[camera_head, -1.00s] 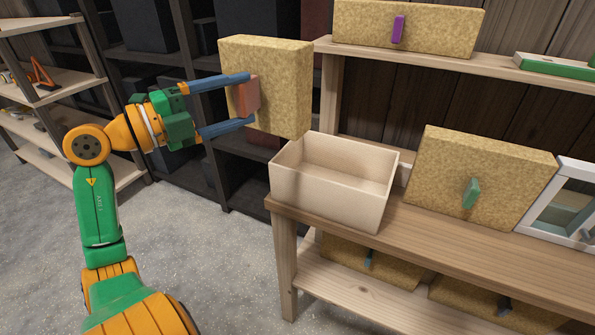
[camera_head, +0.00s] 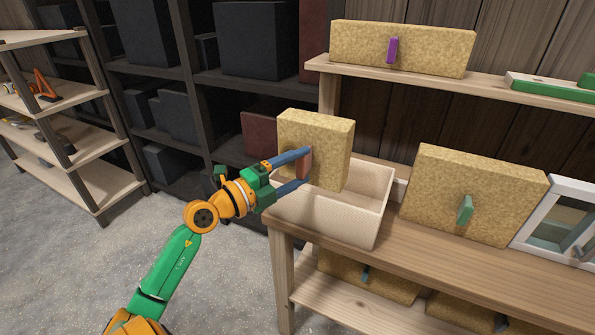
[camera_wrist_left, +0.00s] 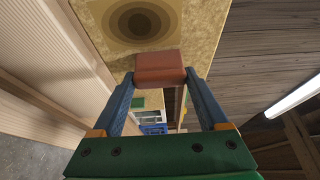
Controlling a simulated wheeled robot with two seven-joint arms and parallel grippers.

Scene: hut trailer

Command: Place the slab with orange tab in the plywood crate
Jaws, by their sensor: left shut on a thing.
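The slab with orange tab (camera_head: 322,135) is a tan, speckled block held upright. My left gripper (camera_head: 305,168) is shut on its orange tab (camera_head: 305,162). In the left wrist view the tab (camera_wrist_left: 160,67) sits between the fingertips, with dark rings on the slab's face (camera_wrist_left: 190,30) beyond it. The plywood crate (camera_head: 345,218) is a pale open box on the workbench. In the head view the slab overlaps the crate's opening and hides its back left part; I cannot tell whether its lower edge is inside. My right gripper is not in view.
A slab with a green tab (camera_head: 440,190) stands right of the crate, beside a white-framed case (camera_head: 535,222). Other slabs (camera_head: 335,272) sit below the workbench (camera_head: 420,262). A dark rack stands behind.

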